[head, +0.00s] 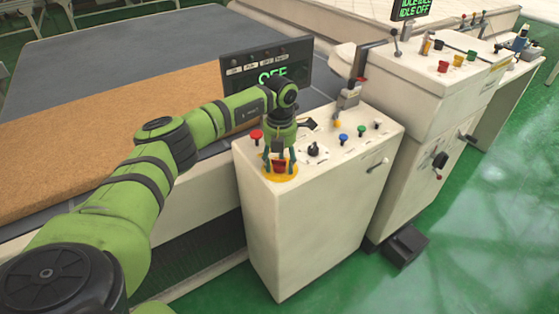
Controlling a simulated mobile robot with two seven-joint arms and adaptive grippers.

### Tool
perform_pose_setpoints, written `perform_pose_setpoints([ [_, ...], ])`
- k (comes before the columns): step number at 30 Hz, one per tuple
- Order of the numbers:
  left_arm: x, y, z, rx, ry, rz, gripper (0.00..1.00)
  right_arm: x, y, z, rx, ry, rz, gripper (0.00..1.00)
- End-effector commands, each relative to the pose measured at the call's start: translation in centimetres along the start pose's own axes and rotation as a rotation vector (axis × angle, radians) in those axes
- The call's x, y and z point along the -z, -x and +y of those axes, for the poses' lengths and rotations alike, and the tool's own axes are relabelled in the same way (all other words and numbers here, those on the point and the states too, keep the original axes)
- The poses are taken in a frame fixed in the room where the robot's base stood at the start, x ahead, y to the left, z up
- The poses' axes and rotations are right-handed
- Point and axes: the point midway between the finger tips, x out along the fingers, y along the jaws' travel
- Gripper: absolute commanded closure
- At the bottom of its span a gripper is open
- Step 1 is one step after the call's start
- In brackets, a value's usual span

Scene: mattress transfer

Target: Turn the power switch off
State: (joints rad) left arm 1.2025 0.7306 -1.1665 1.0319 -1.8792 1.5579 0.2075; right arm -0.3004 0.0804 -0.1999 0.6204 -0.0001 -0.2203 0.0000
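A white control box (310,215) stands in the middle with a sloped top panel. No label that I can read marks a power switch. On the panel are a black rotary knob (317,150), a second black knob (308,124) behind it, and a red button in a yellow ring (280,178) at the near corner. My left gripper (280,163) points down over the red button, its fingers apart on either side of it; I cannot tell whether they touch it. A dark display (271,75) behind my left arm shows green text reading OFF. My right gripper is not in view.
Other buttons on the panel are red (256,135), blue (343,139) and green (361,130). A taller white cabinet (425,115) with a black side knob (440,160) stands at the right. A brown mattress (90,135) lies on the left. Green floor at the lower right is clear.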

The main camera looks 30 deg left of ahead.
Motion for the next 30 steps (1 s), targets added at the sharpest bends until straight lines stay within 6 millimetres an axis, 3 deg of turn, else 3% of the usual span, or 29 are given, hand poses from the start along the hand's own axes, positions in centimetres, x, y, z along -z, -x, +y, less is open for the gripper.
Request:
perform_pose_setpoints([
  [11, -0.1, 0.7, 0.1, -0.001, -0.001, -0.002, 0.40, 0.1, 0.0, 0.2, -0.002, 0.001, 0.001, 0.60],
  [24, -0.1, 9.1, 0.0, -0.001, -0.001, -0.004, 0.40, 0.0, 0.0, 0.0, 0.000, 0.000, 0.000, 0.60],
  [30, -0.1, 11.5, 0.0, 0.000, -0.001, -0.001, 0.40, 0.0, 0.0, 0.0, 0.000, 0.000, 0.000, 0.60],
])
